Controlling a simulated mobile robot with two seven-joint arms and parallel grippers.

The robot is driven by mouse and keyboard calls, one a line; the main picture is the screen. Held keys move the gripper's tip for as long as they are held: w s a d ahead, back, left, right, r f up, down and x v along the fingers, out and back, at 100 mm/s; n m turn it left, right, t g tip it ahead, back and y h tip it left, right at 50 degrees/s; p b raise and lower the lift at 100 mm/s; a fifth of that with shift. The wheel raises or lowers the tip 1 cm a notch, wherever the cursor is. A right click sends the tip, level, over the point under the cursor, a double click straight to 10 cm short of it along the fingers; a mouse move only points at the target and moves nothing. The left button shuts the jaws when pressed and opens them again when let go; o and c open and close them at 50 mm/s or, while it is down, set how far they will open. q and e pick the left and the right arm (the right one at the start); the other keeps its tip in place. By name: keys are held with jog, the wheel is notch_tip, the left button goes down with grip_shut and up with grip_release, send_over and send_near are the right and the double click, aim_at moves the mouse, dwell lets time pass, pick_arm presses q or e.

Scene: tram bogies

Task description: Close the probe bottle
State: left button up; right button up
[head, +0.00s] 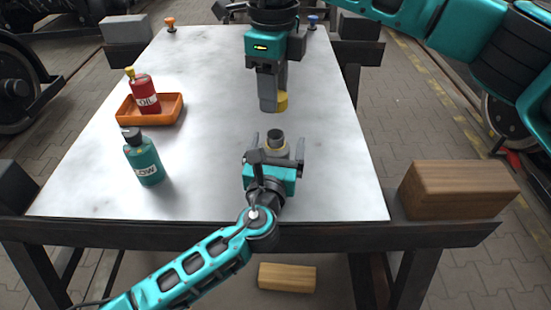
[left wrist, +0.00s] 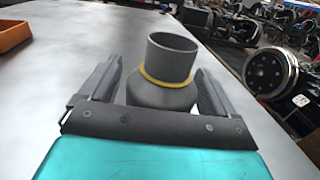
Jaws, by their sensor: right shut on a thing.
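The probe bottle (head: 276,149) is grey with a dark, uncapped neck and stands upright on the table. In the left wrist view the bottle (left wrist: 165,92) shows its wide neck and a yellow ring at the neck's base. My left gripper (head: 277,147) is open, with one finger on each side of the bottle and some space between them. It also frames the bottle in the left wrist view (left wrist: 160,95). My right gripper (head: 271,104) points down above and beyond the bottle, shut on a yellow cap (head: 282,101). Its fingers hide part of the cap.
An orange tray (head: 168,117) on the left holds a red oil bottle (head: 147,96) with a yellow cap. A teal bottle (head: 148,163) with a dark cap stands in front of it. An orange knob (head: 170,24) and a blue one (head: 313,22) are at the far edge. The table's middle is clear.

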aim_at(273, 134)
pick_arm(q)
jog(key=c, duration=1.5)
pick_arm(e)
jog(key=shift+f, duration=2.5)
jog(key=shift+f, duration=0.15)
jog(key=shift+f, duration=0.75)
jog(key=shift+f, duration=0.6)
